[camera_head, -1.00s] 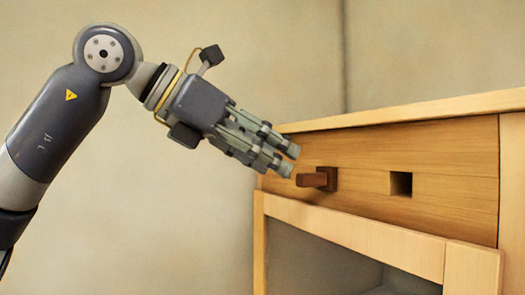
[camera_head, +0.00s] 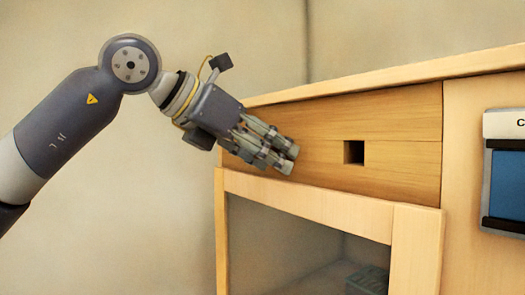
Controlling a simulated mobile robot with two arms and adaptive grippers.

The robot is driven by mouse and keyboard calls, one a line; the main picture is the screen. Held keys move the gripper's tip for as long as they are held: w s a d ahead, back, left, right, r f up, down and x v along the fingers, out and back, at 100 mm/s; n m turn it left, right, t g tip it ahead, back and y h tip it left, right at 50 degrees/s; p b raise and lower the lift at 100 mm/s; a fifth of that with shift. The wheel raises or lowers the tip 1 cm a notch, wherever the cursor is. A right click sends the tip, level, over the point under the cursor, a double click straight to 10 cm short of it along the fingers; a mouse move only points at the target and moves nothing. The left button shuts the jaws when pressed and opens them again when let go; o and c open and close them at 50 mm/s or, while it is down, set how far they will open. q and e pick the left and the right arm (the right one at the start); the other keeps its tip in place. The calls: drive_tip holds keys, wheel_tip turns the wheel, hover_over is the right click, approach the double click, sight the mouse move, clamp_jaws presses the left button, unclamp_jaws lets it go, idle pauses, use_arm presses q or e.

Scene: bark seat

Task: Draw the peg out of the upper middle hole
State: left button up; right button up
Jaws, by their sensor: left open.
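My left gripper (camera_head: 284,160) comes in from the left, and its fingers are in front of the wooden front panel (camera_head: 400,125) of a cabinet. The jaws are open. The brown square peg that stuck out of this panel earlier does not show now; the fingers cover the place where it was. I cannot tell whether the fingers are around it or only in front of it. An empty dark square hole (camera_head: 354,152) is in the panel, just right of the fingertips. My right gripper is not in view.
The cabinet's top edge (camera_head: 400,75) runs above the panel. Below it is a framed opening (camera_head: 290,235) with a greenish object (camera_head: 368,279) inside. A blue sign or holder (camera_head: 508,185) is on the right side. Bare wall is behind my arm.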

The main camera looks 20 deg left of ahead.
use_arm(q)
drive_tip(key=c, duration=0.9)
drive_tip(key=shift+s+a, duration=0.3)
drive_tip(key=shift+s, duration=0.15)
drive_tip(key=shift+c, duration=0.2)
drive_tip(key=s+a+b, duration=0.2)
drive_tip(key=s+a, duration=0.4)
drive_tip(key=s, duration=0.1)
drive_tip(key=shift+s+b, duration=0.25)
drive_tip(key=shift+b, duration=0.15)
idle(0.6)
